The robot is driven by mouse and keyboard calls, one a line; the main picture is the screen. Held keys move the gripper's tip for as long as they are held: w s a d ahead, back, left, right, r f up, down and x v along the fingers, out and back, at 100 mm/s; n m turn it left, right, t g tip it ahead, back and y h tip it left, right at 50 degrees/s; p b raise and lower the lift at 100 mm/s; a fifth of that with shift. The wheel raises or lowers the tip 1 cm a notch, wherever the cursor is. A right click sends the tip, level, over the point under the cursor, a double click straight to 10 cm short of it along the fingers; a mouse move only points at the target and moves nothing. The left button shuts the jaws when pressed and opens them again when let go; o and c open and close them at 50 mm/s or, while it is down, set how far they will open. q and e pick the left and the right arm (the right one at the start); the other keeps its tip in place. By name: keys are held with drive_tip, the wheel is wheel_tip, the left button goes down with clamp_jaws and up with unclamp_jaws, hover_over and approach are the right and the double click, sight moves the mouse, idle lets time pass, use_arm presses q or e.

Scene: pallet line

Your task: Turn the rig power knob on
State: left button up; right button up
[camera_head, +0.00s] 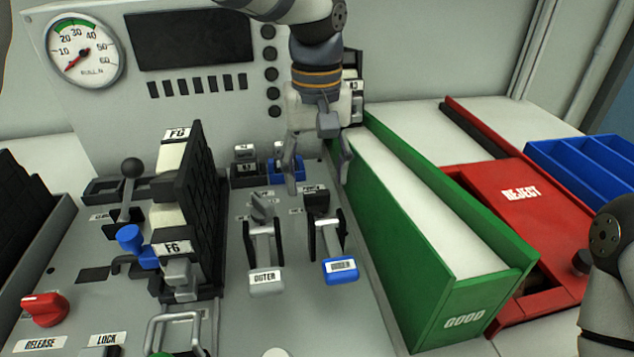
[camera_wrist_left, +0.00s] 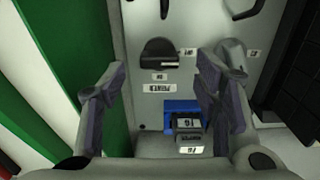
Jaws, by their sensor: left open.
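The rig power knob (camera_head: 315,197) is a black knob on the grey panel, behind the blue-ended lever. My right gripper is out of view.
A grey knob (camera_head: 262,207) sits left of the power knob. Levers (camera_head: 266,278) stand in front. Dark upright blocks (camera_head: 205,200) rise at left, and the green GOOD bin (camera_head: 440,290) borders the right. A blue holder (camera_head: 287,172) with grey pieces lies behind.

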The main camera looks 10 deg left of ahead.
sight(317, 192)
use_arm(q)
drive_tip(key=shift+w+f, duration=0.1)
drive_tip(key=shift+f, duration=1.5)
drive_tip(key=shift+c, duration=0.6)
drive_tip(key=c, duration=1)
